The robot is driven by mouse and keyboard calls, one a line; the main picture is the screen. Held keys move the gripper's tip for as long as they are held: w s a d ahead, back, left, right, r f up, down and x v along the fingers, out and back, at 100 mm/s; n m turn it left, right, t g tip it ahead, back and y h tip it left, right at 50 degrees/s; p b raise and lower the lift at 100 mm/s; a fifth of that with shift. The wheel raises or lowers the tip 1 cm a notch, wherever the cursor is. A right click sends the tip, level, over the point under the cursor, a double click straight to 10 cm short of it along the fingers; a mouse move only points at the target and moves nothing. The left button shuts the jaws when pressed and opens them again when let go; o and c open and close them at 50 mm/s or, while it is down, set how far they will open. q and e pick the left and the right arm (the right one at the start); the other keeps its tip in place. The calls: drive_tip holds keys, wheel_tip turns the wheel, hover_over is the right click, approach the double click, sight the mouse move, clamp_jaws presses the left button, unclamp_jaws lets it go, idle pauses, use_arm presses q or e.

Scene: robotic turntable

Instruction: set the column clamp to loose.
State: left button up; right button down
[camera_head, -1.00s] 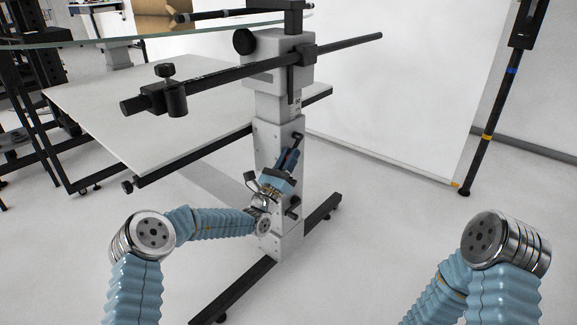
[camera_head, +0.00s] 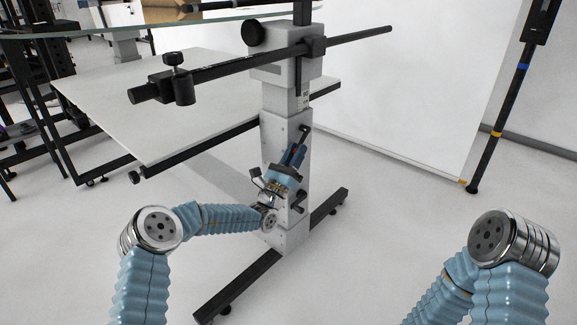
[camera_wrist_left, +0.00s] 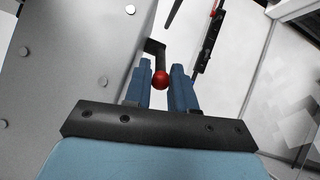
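The clamp is on a grey column (camera_head: 270,140) of the stand. Its black lever (camera_head: 303,128) sticks out at the column's right edge. In the left wrist view the black lever (camera_wrist_left: 152,47) ends in a red ball knob (camera_wrist_left: 160,80). My left gripper (camera_head: 296,152) is just below the lever in the head view. In the left wrist view its two blue fingers (camera_wrist_left: 160,84) stand apart on either side of the red knob, with little room. Whether they touch it is unclear. My right arm shows at the lower right, but its gripper is out of view.
A black bar (camera_head: 225,68) with a small clamp crosses in front of the column. A white table (camera_head: 150,110) is to the left, under a glass top. Black feet (camera_head: 240,285) spread along the floor. A striped black pole (camera_head: 497,130) stands at the right.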

use_arm(q)
drive_tip(key=v, duration=1.3)
drive_tip(key=shift+p, duration=0.3)
drive_tip(key=shift+s+f, duration=0.1)
drive_tip(key=shift+f, duration=0.05)
drive_tip(key=shift+c, duration=0.3)
